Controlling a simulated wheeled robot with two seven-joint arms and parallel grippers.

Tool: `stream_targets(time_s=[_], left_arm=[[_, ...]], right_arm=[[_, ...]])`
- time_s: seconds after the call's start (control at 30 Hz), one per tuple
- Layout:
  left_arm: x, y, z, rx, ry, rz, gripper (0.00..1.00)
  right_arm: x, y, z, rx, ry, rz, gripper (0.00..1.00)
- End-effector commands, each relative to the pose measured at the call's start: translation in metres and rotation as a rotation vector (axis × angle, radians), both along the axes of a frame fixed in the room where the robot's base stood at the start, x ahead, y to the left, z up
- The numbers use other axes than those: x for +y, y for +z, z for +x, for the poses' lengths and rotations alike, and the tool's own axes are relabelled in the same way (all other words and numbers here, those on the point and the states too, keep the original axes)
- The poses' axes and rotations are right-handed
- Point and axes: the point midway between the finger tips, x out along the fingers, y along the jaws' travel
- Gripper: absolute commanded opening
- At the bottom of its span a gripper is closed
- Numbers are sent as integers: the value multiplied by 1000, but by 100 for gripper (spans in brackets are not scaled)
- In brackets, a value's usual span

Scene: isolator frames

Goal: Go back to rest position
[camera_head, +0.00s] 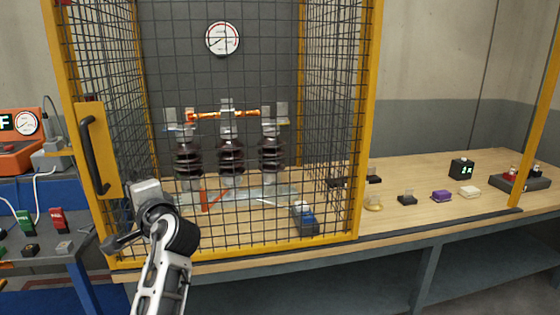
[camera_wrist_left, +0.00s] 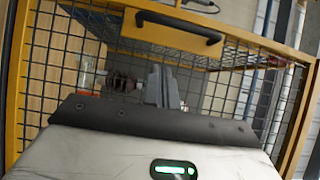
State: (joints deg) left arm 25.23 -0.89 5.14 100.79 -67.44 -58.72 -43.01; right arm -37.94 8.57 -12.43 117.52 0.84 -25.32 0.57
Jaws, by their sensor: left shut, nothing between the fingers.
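My left arm comes in from the bottom left of the head view. Its gripper (camera_head: 147,190) is in front of the lower left part of the yellow-framed mesh cage, just right of and below the black door handle (camera_head: 95,155). In the left wrist view the gripper's grey fingers (camera_wrist_left: 161,86) are together with nothing between them, pointing at the mesh. The handle also shows in the left wrist view (camera_wrist_left: 178,25), beyond the fingertips and apart from them. The fingertips are hard to make out in the head view. My right gripper is in neither view.
Behind the mesh (camera_head: 330,120) stand several dark ribbed insulators (camera_head: 231,157) with an orange bar (camera_head: 222,115) across their tops. Small items, including a purple block (camera_head: 441,196), lie on the wooden bench (camera_head: 400,223) at right. A side table (camera_head: 75,265) stands at left.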

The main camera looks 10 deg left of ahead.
Motion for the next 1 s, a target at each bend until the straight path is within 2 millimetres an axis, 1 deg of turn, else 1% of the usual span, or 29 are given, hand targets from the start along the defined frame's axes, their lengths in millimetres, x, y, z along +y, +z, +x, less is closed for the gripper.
stream_targets(time_s=[0.07,0.13,0.17,0.2,0.27,0.3,0.37,0.4,0.47,0.5,0.57,0.6,0.67,0.7,0.8,0.9,1.0], left_arm=[[-6,-16,0,4,-37,-20,0],[-17,-43,0,2,-106,-66,0],[-23,-58,-1,0,-144,-96,0],[-35,-82,-3,-3,-203,-148,0],[-55,-119,-11,-9,-298,-249,0],[-71,-145,-20,-12,-357,-326,0],[-95,-181,-36,-18,-436,-457,0],[-111,-203,-50,-21,-480,-552,0],[-136,-234,-74,-23,-530,-700,0],[-152,-253,-92,-25,-556,-805,0],[-176,-276,-121,-29,-576,-967,0],[-191,-289,-140,-33,-578,-1071,0],[-210,-303,-168,-40,-570,-1219,0],[-222,-310,-185,-45,-557,-1309,0],[-243,-320,-219,-61,-516,-1484,0],[-254,-323,-238,-73,-482,-1587,0],[-258,-324,-244,-78,-469,-1620,0]], right_arm=[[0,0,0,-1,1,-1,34],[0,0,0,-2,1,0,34],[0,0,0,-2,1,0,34],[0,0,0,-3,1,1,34],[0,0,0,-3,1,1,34],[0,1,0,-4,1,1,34],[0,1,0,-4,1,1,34],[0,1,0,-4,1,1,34],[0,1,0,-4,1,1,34],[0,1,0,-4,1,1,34],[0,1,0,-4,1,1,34],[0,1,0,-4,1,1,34],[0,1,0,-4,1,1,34],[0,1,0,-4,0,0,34],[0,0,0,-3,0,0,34],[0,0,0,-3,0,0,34],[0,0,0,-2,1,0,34]])
